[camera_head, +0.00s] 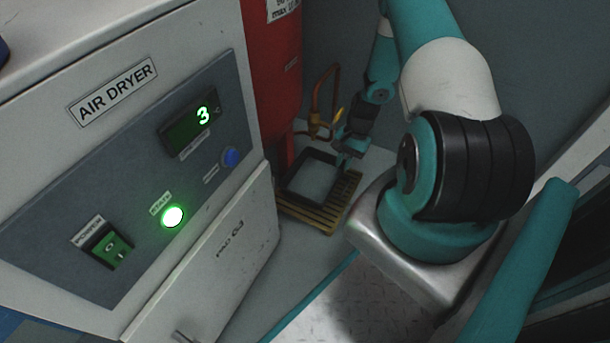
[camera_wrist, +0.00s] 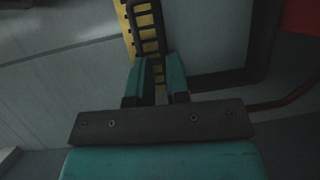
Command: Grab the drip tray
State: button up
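The drip tray is a square, shallow tray with a black rim (camera_head: 291,184) and a grey inside. It sits on a yellow slatted stand on the floor, beside the air dryer. In the wrist view its black rim (camera_wrist: 262,45) shows at the right. My gripper (camera_head: 344,162) is at the tray's right side, low and close to the rim. In the wrist view my gripper (camera_wrist: 156,62) has its two teal fingers apart, with a gap between them. The tray's near wall runs up by the right finger; I cannot tell whether they touch.
The yellow slatted stand (camera_head: 315,217) also shows in the wrist view (camera_wrist: 149,45). A copper pipe with a yellow-handled valve (camera_head: 318,128) stands behind the tray.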

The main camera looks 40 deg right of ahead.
aim_at(339, 177)
jog(key=shift+b+x, duration=0.65)
jog(key=shift+x, duration=0.5)
jog(key=shift+w+a+f+b, duration=0.15)
jog(key=shift+w+f+b, duration=0.05)
jog(key=shift+f+b, duration=0.35)
jog(key=b+x, duration=0.1)
jog(key=x, duration=0.1)
jog(key=b+x, duration=0.2)
jog(key=shift+f, duration=0.25)
jog(key=shift+r, duration=0.1)
jog(key=shift+c, duration=0.5)
jog(key=shift+d, duration=0.25)
grip_shut()
